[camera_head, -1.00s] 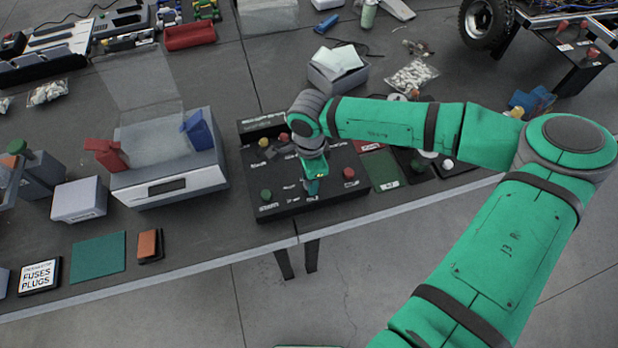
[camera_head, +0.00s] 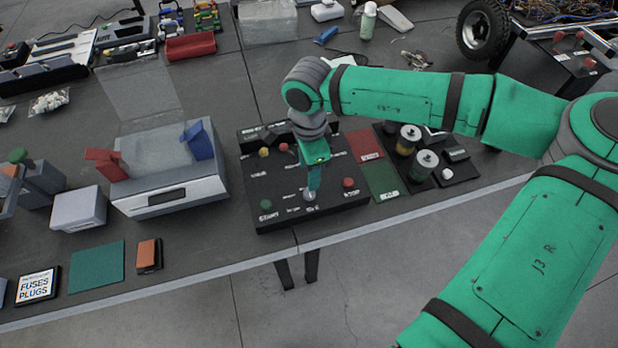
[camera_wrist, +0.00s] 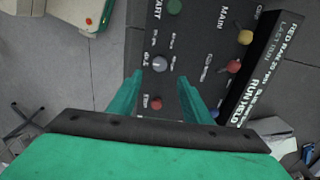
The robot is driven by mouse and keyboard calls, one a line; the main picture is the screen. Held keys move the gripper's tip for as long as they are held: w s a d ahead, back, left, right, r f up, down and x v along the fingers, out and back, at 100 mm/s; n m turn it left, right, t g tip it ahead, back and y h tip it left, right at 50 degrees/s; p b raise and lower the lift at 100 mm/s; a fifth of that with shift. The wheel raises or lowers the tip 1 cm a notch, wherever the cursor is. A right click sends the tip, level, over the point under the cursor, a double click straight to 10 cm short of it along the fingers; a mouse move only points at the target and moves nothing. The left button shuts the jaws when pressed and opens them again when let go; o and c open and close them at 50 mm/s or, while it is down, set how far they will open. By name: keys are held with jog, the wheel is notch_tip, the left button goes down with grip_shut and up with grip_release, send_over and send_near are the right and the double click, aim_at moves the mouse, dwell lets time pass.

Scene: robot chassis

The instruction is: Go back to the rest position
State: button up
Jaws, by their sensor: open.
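My gripper (camera_head: 313,188) is above the black control panel (camera_head: 238,172) on the table, pointing down. In the wrist view my gripper (camera_wrist: 158,88) has its two green fingers apart with nothing between them. The panel in that view shows a grey-white knob (camera_wrist: 160,64) just beyond the fingertips, a red button (camera_wrist: 155,103), a green button (camera_wrist: 174,7) and a yellow button (camera_wrist: 245,37). In the head view a green button (camera_head: 265,204) and a red button (camera_head: 348,183) flank the gripper. The gap between fingertips and panel is hard to judge.
A grey device with a clear raised lid (camera_head: 170,196) stands left of the panel. Cylindrical parts (camera_head: 424,163) on a black base stand to its right, beside red and green mats (camera_head: 383,182). The table's front edge (camera_head: 250,262) runs below; floor lies beyond it.

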jog(key=shift+d+r, duration=0.1)
jog(key=shift+r, duration=0.6)
